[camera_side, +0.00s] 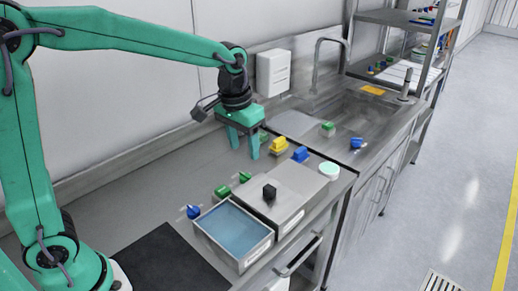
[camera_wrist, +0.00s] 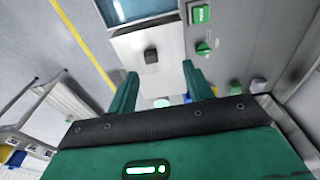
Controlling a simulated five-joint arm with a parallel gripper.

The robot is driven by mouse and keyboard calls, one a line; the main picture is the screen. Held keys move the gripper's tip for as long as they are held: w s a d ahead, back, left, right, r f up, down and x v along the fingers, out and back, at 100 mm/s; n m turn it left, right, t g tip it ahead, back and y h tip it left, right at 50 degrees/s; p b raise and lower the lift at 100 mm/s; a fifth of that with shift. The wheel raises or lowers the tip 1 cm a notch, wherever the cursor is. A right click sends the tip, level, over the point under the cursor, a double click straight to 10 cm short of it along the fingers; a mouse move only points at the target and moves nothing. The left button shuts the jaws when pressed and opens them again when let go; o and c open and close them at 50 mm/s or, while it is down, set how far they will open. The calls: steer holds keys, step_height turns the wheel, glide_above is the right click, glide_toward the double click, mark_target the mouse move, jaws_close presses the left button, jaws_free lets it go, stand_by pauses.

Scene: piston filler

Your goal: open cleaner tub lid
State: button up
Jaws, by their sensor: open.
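A steel tub with a flat grey lid (camera_side: 298,182) stands on the counter, and the lid lies closed on it. A black knob (camera_side: 269,192) stands on the lid, towards the open tub. In the wrist view the lid (camera_wrist: 130,48) and the knob (camera_wrist: 151,56) show beyond my fingertips. My gripper (camera_side: 243,150) is open and empty, pointing down above the counter, behind and left of the lid in the side view. My two fingers also show apart in the wrist view (camera_wrist: 160,70). What is inside the lidded tub is hidden.
An open tub of blue liquid (camera_side: 236,228) stands beside the lidded tub. Several green, blue and yellow fittings, such as the yellow one (camera_side: 279,144), lie behind the tubs. A pale green round item (camera_side: 329,169) sits right. A sink (camera_side: 350,115) and tall faucet stand beyond.

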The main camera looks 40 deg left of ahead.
steer(key=g, duration=0.1)
glide_above(270, 187)
step_height(270, 187, down, 6)
steer(key=shift+s+f, duration=0.1)
steer(key=shift+s, duration=0.05)
steer(key=shift+f, duration=3.85)
steer(key=shift+c, duration=0.4)
jaws_close()
